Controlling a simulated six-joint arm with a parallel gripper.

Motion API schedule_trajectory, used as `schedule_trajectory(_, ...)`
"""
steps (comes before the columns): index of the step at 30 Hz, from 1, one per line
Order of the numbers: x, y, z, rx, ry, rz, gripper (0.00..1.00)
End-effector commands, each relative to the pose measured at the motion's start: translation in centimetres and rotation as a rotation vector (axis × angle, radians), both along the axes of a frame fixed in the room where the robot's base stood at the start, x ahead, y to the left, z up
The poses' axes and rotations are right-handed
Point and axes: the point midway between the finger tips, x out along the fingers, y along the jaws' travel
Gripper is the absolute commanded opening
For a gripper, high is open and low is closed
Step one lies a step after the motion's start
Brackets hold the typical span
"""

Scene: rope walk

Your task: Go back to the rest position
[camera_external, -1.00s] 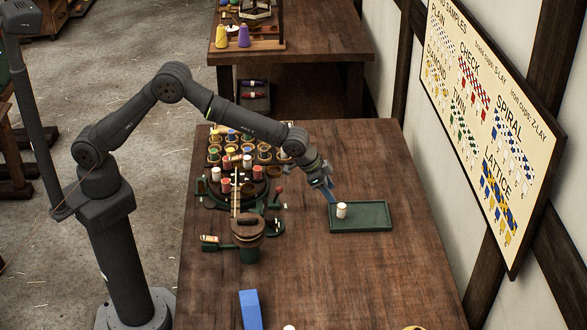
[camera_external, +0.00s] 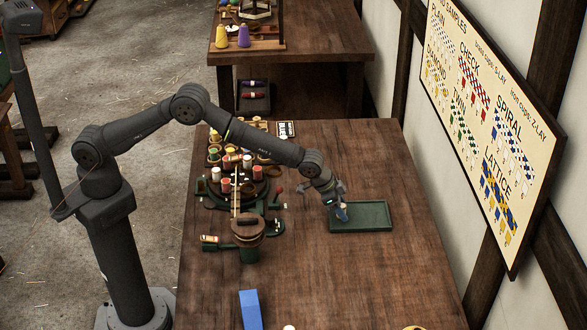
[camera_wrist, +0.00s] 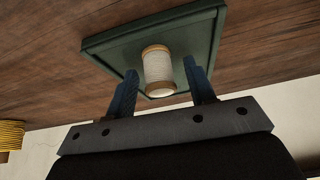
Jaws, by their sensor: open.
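My gripper (camera_external: 341,211) is at the left end of the green tray (camera_external: 375,217), low over it. In the wrist view the two blue fingers of my gripper (camera_wrist: 162,85) are spread apart. A spool of white thread with tan ends (camera_wrist: 158,72) stands in the green tray (camera_wrist: 115,42), between or just beyond the fingertips, with gaps on both sides. In the external view the gripper mostly hides the spool.
A braiding machine (camera_external: 240,190) with several coloured spools stands left of the tray. A blue block (camera_external: 250,308) lies near the front of the wooden table (camera_external: 330,280). A sample board (camera_external: 490,120) hangs on the right wall. The table right of the tray is clear.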

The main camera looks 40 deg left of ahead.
Motion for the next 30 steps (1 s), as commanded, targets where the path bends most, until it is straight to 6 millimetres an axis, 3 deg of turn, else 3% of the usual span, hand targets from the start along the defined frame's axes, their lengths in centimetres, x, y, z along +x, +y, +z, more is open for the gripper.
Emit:
schedule_trajectory(1,0.2,-0.3,2.0,-0.012,-0.008,0.0,0.5)
schedule_trajectory(5,0.0,-0.2,4.5,-0.01,-0.007,-0.001,0.5)
schedule_trajectory(25,-11.9,-1.2,11.3,-0.009,-0.007,-0.005,0.5)
schedule_trajectory(30,-14.2,-3.9,10.7,-0.006,-0.004,-0.06,0.5)
